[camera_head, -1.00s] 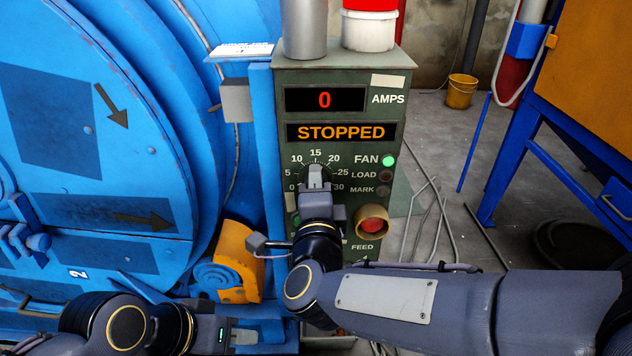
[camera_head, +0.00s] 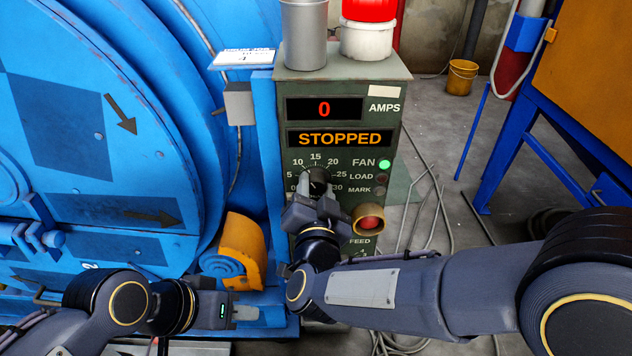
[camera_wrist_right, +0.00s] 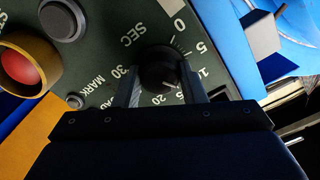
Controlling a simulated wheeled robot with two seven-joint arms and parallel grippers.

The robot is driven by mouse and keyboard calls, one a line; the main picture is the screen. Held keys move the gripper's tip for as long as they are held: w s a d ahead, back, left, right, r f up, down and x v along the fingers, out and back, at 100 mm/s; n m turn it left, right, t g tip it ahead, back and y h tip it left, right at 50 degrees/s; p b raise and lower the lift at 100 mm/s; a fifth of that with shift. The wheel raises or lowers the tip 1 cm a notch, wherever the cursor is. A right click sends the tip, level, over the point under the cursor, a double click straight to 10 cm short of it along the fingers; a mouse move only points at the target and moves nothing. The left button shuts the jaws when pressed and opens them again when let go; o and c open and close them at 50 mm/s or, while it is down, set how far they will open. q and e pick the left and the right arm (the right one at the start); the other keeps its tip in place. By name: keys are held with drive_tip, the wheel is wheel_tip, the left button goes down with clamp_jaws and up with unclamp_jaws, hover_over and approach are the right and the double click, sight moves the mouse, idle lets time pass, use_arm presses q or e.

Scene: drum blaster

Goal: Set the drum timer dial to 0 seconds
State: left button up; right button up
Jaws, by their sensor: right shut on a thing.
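The black timer dial (camera_head: 318,180) is on the green control panel, ringed by a printed scale from 0 to 30. In the right wrist view the dial (camera_wrist_right: 158,68) sits between the two fingers of my right gripper (camera_wrist_right: 162,85), which is shut on it. A small light mark on the dial points toward the middle of the scale, but I cannot read the exact number. In the head view my right gripper (camera_head: 308,188) is tilted at the dial and covers its lower left. My left gripper (camera_head: 246,313) is low, near the panel's base, away from the dial; its finger gap is unclear.
The panel (camera_head: 392,140) shows 0 AMPS and STOPPED, with a green light (camera_head: 384,164) beside FAN. A red button (camera_head: 370,222) sits just right of my right gripper. The blue drum (camera_head: 150,90) stands left; cables (camera_head: 425,215) lie on the floor at right.

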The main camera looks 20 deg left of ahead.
drive_tip(key=n+p, duration=0.2)
drive_tip(key=n, duration=0.2)
drive_tip(key=shift+n, duration=0.4)
drive_tip(key=n+p, duration=0.3)
drive_tip(key=n, duration=0.1)
drive_tip(key=shift+n, duration=0.3)
drive_tip(key=n+p, duration=0.2)
drive_tip(key=n, duration=0.2)
drive_tip(key=shift+p, duration=0.4)
drive_tip(key=shift+f+n+p, duration=0.1)
drive_tip(key=shift+n+p, duration=0.95)
drive_tip(key=shift+n, duration=1.15)
drive_tip(key=o, duration=1)
